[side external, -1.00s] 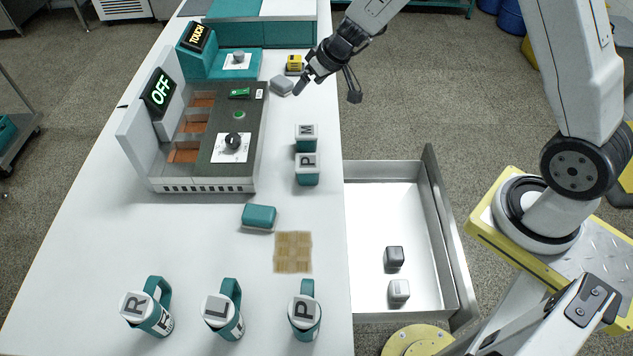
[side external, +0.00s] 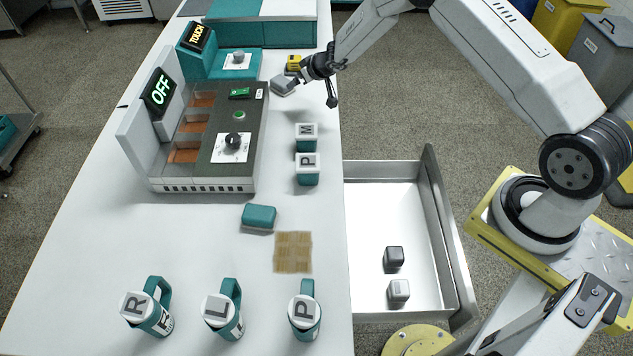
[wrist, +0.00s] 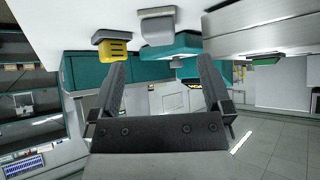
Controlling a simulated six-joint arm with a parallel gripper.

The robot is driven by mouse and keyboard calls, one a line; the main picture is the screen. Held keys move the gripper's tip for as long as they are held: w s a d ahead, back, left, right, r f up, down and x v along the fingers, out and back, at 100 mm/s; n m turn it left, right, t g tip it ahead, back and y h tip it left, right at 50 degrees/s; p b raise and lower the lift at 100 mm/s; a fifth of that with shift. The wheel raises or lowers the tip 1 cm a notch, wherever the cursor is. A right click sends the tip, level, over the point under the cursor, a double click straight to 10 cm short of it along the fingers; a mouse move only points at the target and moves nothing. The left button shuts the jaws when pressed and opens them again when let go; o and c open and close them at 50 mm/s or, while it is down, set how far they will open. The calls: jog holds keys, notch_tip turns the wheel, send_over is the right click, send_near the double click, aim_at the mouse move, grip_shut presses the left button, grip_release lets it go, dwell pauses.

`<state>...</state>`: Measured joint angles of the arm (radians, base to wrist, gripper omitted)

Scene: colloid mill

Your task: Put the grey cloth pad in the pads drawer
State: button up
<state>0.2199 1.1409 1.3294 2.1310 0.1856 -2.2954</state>
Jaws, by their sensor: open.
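No drawer label is visible.
A yellow item (side external: 293,63) stands just behind the pad. A teal sponge-like block (side external: 259,216), a tan mat (side external: 293,252) and several lettered mugs (side external: 305,318) are nearer. Much of the drawer floor is clear.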

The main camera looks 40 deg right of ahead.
aim_at(291, 95)
jog(key=shift+w+d+f, duration=0.1)
jog(key=shift+x, duration=1.2)
jog(key=shift+f, duration=0.1)
jog(key=shift+x, duration=2.4)
jog(key=shift+w, duration=0.2)
jog(key=shift+d, duration=0.1)
jog(key=shift+c, duration=0.2)
jog(key=c, duration=1.3)
